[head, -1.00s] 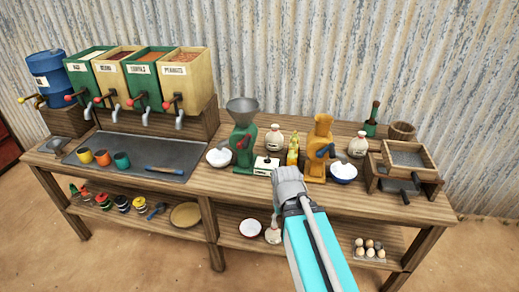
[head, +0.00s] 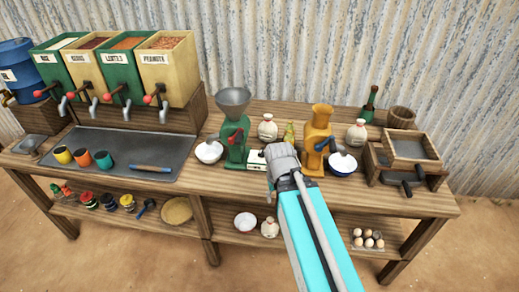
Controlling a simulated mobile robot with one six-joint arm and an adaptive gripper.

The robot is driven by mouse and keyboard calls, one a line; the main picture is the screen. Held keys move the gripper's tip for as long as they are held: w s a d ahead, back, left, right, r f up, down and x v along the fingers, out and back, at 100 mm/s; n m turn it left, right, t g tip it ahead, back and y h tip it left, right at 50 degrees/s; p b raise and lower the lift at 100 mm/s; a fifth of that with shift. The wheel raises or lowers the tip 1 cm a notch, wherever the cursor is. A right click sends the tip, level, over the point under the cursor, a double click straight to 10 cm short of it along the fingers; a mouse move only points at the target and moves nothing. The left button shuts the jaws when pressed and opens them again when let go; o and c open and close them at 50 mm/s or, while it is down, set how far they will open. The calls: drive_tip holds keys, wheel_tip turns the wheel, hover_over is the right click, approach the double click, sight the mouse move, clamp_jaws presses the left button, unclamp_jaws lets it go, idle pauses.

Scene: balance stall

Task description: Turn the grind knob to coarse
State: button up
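A green grinder (head: 234,146) with a grey funnel and a red-tipped crank stands upright near the middle of the bench in the head view. A small white box (head: 256,158) sits just right of its base, partly behind my gripper. I cannot make out a grind knob or its setting; my gripper may hide it. A yellow-orange grinder (head: 317,142) with a blue crank knob stands to the right. My gripper (head: 281,153) is over the bench between the two grinders, right beside the white box in the picture. Its fingers are too small and foreshortened to show open or shut.
A white bowl (head: 209,151) stands left of the green grinder and a blue-and-white bowl (head: 342,163) right of the yellow one. A white jar (head: 267,129) and yellow bottles (head: 290,135) stand behind my gripper. Dispensers (head: 166,72) and a dark tray (head: 128,150) fill the left.

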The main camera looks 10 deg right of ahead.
wheel_tip(320, 180, up, 9)
drive_tip(key=m+p, duration=0.5)
drive_tip(key=p, duration=0.4)
hover_over(262, 149)
drive_tip(key=shift+a+f, duration=0.1)
drive_tip(key=shift+f, duration=0.15)
drive_tip(key=shift+f+b, duration=0.15)
drive_tip(key=shift+b, duration=0.25)
wheel_tip(262, 149, down, 14)
drive_tip(key=b, duration=1.3)
drive_tip(key=shift+r, duration=0.25)
clamp_jaws()
